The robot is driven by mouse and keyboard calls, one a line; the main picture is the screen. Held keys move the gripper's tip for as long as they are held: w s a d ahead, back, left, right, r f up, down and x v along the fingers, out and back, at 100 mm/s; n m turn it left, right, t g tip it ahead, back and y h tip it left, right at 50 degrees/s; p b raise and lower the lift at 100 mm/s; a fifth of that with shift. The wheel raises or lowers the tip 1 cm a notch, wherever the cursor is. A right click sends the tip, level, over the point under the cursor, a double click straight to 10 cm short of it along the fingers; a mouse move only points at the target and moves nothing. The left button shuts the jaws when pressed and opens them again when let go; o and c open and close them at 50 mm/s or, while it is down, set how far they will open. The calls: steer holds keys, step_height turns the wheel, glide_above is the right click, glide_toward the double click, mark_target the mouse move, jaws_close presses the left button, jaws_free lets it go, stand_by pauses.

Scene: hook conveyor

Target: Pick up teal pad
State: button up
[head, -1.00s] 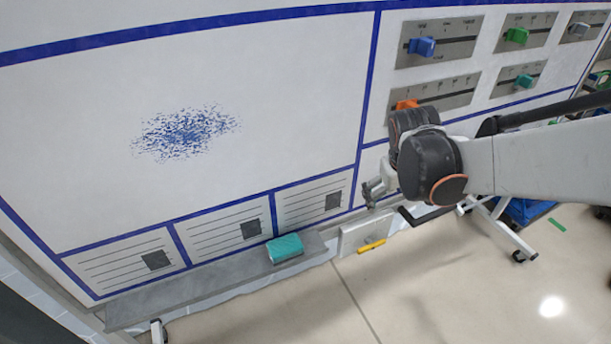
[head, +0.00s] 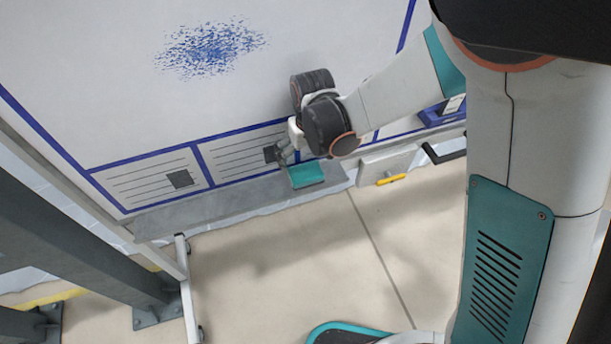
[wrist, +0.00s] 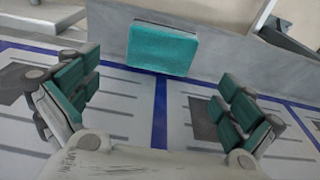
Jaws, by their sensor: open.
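The teal pad (head: 306,175) lies on the grey ledge (head: 205,213) along the bottom of the whiteboard. It has a teal face and a grey backing edge, and shows whole in the wrist view (wrist: 162,48). My gripper (head: 283,154) is just above and to the left of the pad in the head view, close to the board. In the wrist view my open gripper (wrist: 155,100) has its teal-padded fingers spread wide. The pad lies beyond them, between their lines, and nothing is held. The exact gap to the pad is hard to tell.
The whiteboard (head: 110,95) stands close behind the ledge, with a patch of blue marks (head: 210,48). A yellow-handled item (head: 391,179) is right of the ledge. A dark steel post (head: 75,235) stands at left.

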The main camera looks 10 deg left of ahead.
mark_target(306, 171)
steer(key=f+b, duration=0.1)
steer(key=f, duration=0.1)
steer(key=f+b, duration=0.1)
steer(key=f, duration=0.2)
steer(key=f+b, duration=0.1)
steer(key=f, duration=0.2)
steer(key=shift+w+a, duration=0.2)
steer(key=shift+w, duration=0.05)
steer(key=shift+r, duration=0.1)
steer(key=c, duration=1.1)
